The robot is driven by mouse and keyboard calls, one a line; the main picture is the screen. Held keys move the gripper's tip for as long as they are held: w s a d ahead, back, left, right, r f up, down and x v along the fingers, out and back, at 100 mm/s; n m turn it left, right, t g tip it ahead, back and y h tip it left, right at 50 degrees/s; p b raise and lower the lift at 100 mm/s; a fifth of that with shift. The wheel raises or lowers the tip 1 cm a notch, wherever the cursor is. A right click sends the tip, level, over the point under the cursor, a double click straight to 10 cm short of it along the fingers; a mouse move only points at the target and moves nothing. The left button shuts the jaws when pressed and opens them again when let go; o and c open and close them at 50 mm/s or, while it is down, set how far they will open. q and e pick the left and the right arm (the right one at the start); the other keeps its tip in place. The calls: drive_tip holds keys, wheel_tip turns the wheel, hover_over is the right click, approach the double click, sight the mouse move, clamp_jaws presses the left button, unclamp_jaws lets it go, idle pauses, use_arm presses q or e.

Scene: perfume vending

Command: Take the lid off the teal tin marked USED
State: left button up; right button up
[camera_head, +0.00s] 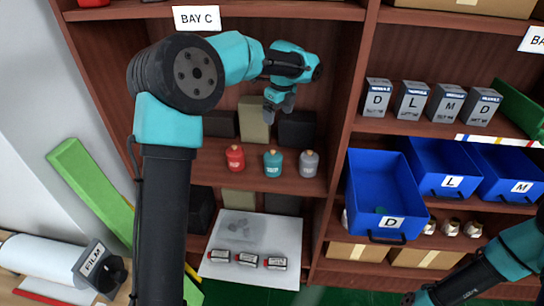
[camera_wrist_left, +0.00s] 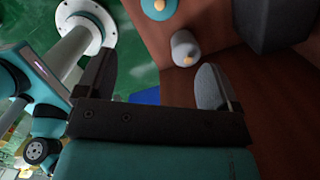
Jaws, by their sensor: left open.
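A teal tin (camera_head: 273,164) stands upright on the middle shelf of bay C, between a red tin (camera_head: 235,158) and a grey tin (camera_head: 309,164). Its lid is on, with a small knob on top; its label is too small to read. My left gripper (camera_head: 279,108) is open and empty, above and apart from the tins. In the left wrist view, the open fingers (camera_wrist_left: 153,85) frame empty space, with the teal tin (camera_wrist_left: 158,10) at the top edge and the grey tin (camera_wrist_left: 186,50) below it. My right gripper (camera_head: 409,299) is low at the right, its jaws unclear.
Dark and tan boxes (camera_head: 254,118) stand behind the tins. A shelf divider (camera_head: 345,110) rises to the right. A blue bin (camera_head: 383,185) marked D sticks out beyond it. Below is a white sheet (camera_head: 285,237) with several small items.

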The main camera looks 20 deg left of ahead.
use_arm(q)
drive_tip(key=shift+f, duration=0.1)
hover_over(273, 151)
drive_tip(key=f, duration=1.2)
drive_tip(key=shift+d, duration=0.3)
drive_tip(key=shift+f, duration=0.1)
drive_tip(key=shift+a+f, duration=0.2)
drive_tip(key=shift+f, duration=1.05)
drive_tip(key=shift+a+f, duration=0.15)
drive_tip(key=shift+f, duration=1.1)
drive_tip(key=shift+c, duration=0.4)
drive_tip(key=shift+f, duration=0.1)
drive_tip(key=c, duration=1.2)
drive_tip(key=shift+c, duration=0.2)
